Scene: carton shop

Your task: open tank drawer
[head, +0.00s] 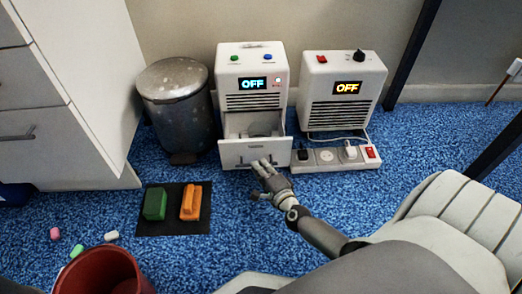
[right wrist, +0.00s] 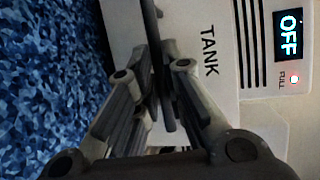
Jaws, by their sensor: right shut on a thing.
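The white dehumidifier-like unit (head: 254,62) stands on the carpet by the wall, with a cyan OFF display. Its tank drawer (head: 235,150) at the bottom is pulled out, and an open gap above the front panel shows the inside. The word TANK is on the drawer front (right wrist: 208,85) in the right wrist view. My right gripper (head: 262,166) is at the drawer front, its fingers (right wrist: 157,60) shut on the dark drawer handle (right wrist: 150,20). The fingers hide part of the handle. A small red light glows beside FULL. My left gripper is not in view.
A white heater-like unit (head: 345,75) with a yellow OFF display and a power strip (head: 325,157) stand close on the right. A metal bin (head: 178,105) is on the left. A black mat (head: 173,222) with green and orange blocks lies in front, near a red bucket (head: 100,272).

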